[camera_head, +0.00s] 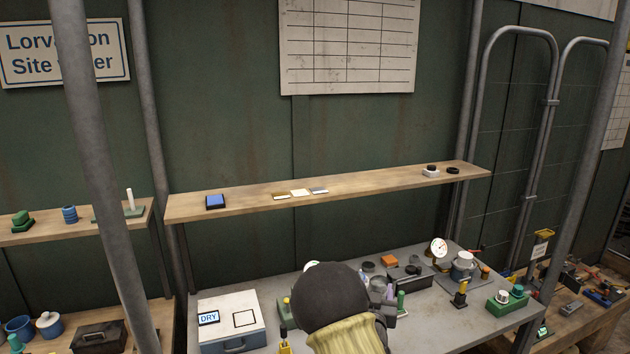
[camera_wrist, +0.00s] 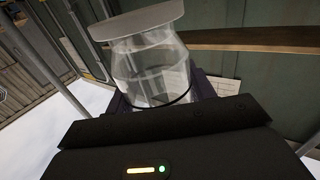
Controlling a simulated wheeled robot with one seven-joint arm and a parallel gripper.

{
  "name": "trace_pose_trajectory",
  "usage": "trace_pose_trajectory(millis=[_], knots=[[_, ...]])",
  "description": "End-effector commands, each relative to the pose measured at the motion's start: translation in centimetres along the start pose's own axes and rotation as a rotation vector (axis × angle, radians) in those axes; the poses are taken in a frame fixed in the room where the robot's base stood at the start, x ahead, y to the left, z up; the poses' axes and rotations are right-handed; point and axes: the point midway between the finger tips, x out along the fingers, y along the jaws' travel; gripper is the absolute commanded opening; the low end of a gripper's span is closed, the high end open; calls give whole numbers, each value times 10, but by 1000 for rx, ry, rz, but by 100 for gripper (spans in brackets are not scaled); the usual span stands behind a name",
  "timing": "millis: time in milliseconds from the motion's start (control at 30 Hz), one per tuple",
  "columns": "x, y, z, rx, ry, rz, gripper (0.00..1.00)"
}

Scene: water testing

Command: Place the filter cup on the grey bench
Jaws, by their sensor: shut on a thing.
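The filter cup (camera_wrist: 155,65) is a clear, see-through cup with a flat pale grey disc across its far end. It fills the upper middle of the wrist view and looks tilted there. My gripper (camera_wrist: 158,98) is shut on it, with dark purple fingers on either side. In the head view my dark rounded arm link hides most of the gripper and cup; a purple finger part (camera_head: 378,284) shows just right of it. The grey bench (camera_head: 425,318) lies below and around the arm. Whether the cup touches the bench cannot be told.
On the bench stand a white box marked DRY (camera_head: 228,325), a pressure gauge (camera_head: 439,248), a green block (camera_head: 507,302) and several small fittings. A wooden shelf (camera_head: 375,184) runs above its back edge. Bare bench shows at the front right of my arm.

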Motion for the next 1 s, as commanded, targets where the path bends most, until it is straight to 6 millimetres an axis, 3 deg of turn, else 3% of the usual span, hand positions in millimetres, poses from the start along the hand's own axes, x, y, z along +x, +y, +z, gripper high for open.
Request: trace_pose_trajectory(millis=[100,567,767,1000], knots=[[0,0,2,-1,0,-1,30],[-8,-2,50,-5,7,-25,30],[-17,-2,86,-8,12,-49,30],[-41,2,148,-11,15,-108,30]])
